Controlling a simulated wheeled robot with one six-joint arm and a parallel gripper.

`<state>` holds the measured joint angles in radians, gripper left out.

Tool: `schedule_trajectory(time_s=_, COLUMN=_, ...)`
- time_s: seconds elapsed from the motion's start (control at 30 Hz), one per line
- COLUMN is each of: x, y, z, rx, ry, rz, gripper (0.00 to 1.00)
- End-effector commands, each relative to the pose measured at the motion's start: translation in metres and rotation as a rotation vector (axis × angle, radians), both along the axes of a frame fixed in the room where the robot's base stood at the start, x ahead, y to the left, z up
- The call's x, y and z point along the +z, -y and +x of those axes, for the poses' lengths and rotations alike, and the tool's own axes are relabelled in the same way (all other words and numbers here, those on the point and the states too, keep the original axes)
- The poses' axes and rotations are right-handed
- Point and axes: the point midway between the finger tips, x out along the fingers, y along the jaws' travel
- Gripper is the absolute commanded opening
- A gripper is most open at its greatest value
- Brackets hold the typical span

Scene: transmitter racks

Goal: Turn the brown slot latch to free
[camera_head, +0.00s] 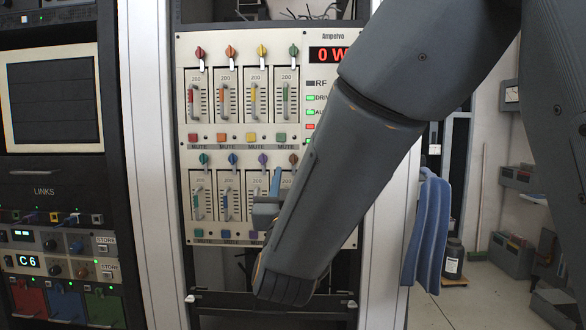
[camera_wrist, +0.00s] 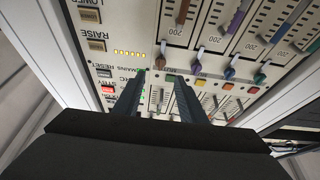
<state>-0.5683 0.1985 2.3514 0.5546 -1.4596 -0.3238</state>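The brown slot latch (camera_head: 293,159) is the rightmost in the lower row of the panel in the head view, with my arm close beside it. In the wrist view, where the panel appears upside down, the brown latch (camera_wrist: 160,61) has a pale stem pointing up the picture, like its neighbours. My gripper (camera_wrist: 156,76) is open, its two dark fingers apart and pointing at the panel. The brown knob lies between and just beyond the fingertips; I cannot tell whether they touch it. In the head view my gripper (camera_head: 273,193) is partly hidden by my forearm.
The purple latch (camera_wrist: 197,65) sits close beside the right finger. A brown slider handle (camera_wrist: 182,12) is just above the brown latch in the wrist view. Upper-row latches (camera_head: 231,52) and mute buttons (camera_head: 222,138) are nearby. White rack posts (camera_head: 152,200) flank the panel.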

Motion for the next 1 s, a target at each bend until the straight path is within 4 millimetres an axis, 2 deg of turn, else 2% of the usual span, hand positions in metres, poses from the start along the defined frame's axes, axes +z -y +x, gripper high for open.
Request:
schedule_trajectory(time_s=0.5, x=0.027, y=0.003, z=0.061, rx=-0.001, ry=0.004, rz=0.002, gripper=0.37)
schedule_trajectory(time_s=0.67, x=0.030, y=0.003, z=0.069, rx=-0.001, ry=0.004, rz=0.001, gripper=0.37)
schedule_trajectory(time_s=0.9, x=0.030, y=0.003, z=0.069, rx=-0.001, ry=0.004, rz=0.001, gripper=0.37)
schedule_trajectory(time_s=1.0, x=0.030, y=0.003, z=0.069, rx=-0.001, ry=0.004, rz=0.001, gripper=0.22)
